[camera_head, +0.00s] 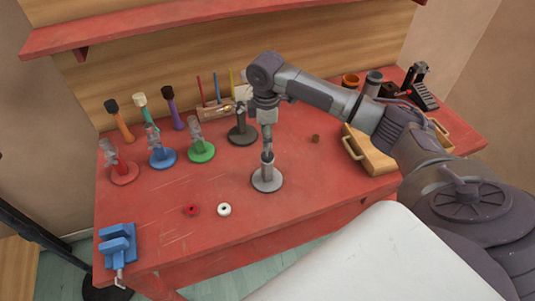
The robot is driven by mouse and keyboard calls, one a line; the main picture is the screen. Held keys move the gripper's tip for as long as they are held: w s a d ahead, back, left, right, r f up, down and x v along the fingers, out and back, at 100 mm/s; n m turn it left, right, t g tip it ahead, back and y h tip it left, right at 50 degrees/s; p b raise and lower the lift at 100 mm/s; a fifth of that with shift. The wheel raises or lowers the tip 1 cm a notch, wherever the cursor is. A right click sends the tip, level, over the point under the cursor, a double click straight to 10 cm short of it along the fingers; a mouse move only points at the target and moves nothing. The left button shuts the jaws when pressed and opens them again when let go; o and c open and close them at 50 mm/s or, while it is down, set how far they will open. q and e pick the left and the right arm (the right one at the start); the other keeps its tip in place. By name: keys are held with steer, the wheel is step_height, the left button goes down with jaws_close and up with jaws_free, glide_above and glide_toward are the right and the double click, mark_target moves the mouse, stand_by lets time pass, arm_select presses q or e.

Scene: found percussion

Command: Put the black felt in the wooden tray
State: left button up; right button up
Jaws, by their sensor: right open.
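The wooden tray (366,156) is on the right part of the red table, with a handle at each end. My right arm crosses over it and hides part of it. I cannot make out a black felt; a red ring (191,209) and a white ring (225,210) lie on the front of the table. My right gripper (267,122) points down over the middle of the table, just above a grey round-based stand (267,181). It is open. I cannot tell whether it touches the stand's post. My left gripper is out of view.
Red (122,174), blue (162,159), green (201,152) and dark (242,136) stands are at left and centre. Several mallets stand behind. A blue vise (118,244) is at the front left corner. A small brown piece (315,138) lies left of the tray.

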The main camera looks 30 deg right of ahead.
steer(key=shift+f, duration=0.55)
steer(key=shift+s+f+p, duration=0.1)
steer(key=shift+f+p, duration=0.3)
steer(key=shift+p, duration=0.05)
step_height(320, 180, down, 4)
steer(key=shift+s+r+p, duration=0.1)
steer(key=shift+r+p, duration=0.1)
steer(key=shift+p, duration=0.5)
steer(key=shift+f, duration=0.35)
steer(key=c, duration=0.6)
steer(key=shift+r, duration=0.15)
